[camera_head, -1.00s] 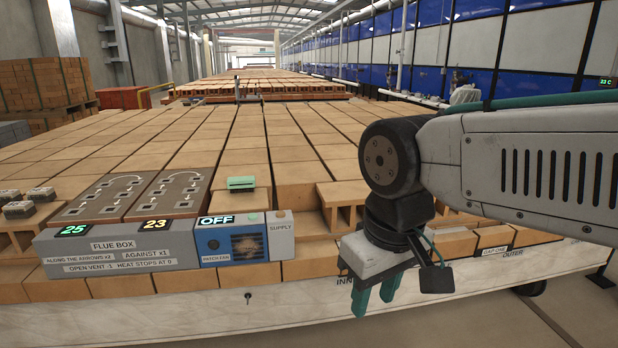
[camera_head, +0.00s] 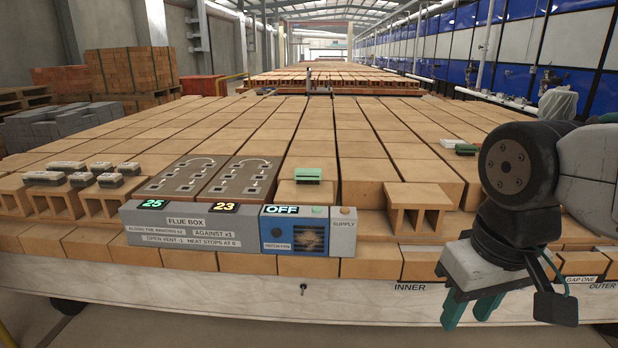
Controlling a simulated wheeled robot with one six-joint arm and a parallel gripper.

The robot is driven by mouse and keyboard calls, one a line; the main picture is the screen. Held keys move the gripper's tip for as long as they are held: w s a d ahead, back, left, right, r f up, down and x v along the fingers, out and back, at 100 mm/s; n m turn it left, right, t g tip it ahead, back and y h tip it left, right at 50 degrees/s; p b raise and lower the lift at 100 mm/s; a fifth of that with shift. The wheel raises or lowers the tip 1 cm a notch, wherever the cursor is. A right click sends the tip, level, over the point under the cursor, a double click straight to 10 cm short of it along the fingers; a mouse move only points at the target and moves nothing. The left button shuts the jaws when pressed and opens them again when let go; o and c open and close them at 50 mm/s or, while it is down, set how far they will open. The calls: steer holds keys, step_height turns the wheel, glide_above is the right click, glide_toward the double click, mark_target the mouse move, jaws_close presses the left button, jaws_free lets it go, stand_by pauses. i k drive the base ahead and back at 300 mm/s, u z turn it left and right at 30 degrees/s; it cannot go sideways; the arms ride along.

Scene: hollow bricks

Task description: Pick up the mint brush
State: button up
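The mint brush (camera_head: 308,174), a small block with a mint-green top and a dark underside, lies on a brick behind the blue patch-fan panel. My gripper (camera_head: 471,311) hangs at the lower right, in front of the bricks' front edge. Its two green fingers point down and stand apart with nothing between them. It is well to the right of the mint brush and lower in the picture, not touching it.
The grey flue box (camera_head: 188,234) and blue fan panel (camera_head: 294,231) stand along the front edge. A hollow brick (camera_head: 417,208) stands right of the brush. Several grey-topped brushes (camera_head: 82,179) sit at left; green and white blocks (camera_head: 466,149) lie behind my arm.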

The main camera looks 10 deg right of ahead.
mark_target(310, 175)
steer(key=u, duration=0.15)
steer(key=i, duration=2.1)
steer(key=z, duration=0.25)
